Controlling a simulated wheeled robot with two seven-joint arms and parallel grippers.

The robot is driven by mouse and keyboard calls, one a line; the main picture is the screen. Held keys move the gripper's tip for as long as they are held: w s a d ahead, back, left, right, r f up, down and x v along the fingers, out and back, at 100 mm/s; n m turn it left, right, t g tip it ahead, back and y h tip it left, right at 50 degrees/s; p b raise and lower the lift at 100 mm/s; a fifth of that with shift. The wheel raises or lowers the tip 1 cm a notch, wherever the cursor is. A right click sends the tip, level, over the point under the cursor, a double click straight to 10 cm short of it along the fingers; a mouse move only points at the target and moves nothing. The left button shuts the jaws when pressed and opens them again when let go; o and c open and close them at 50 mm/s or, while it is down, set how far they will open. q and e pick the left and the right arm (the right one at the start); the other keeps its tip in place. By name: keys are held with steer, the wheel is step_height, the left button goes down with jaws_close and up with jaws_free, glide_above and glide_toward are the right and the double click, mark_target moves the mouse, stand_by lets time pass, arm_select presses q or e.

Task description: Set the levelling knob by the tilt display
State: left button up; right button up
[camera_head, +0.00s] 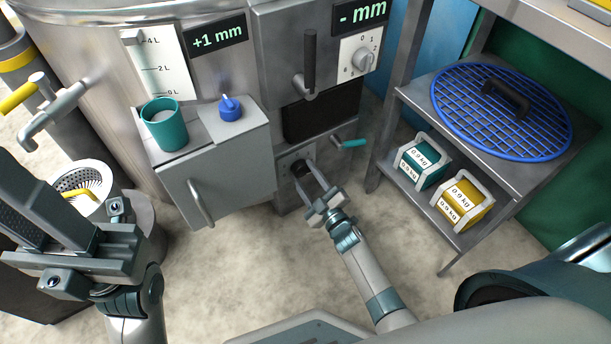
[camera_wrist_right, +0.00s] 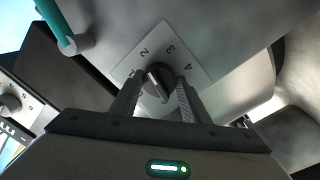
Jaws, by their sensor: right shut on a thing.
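The dark levelling knob (camera_head: 299,169) sits on a small pale plate low on the machine's front. The line's upper end points up-left, near 2. My right gripper (camera_head: 308,174) is shut on the knob, one finger on each side. I cannot tell which is the tilt display. My left gripper (camera_head: 18,178) is at the left, away from the knob; its jaw gap is unclear.
A teal-handled lever (camera_head: 350,143) is just right of the knob. A drawer-like box (camera_head: 215,170) with a teal cup (camera_head: 162,127) and a blue knob (camera_head: 230,107) juts out at left. A metal shelf (camera_head: 415,104) with weights stands at right.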

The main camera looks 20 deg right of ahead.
stand_by(0.5)
steer(key=o, duration=1.1)
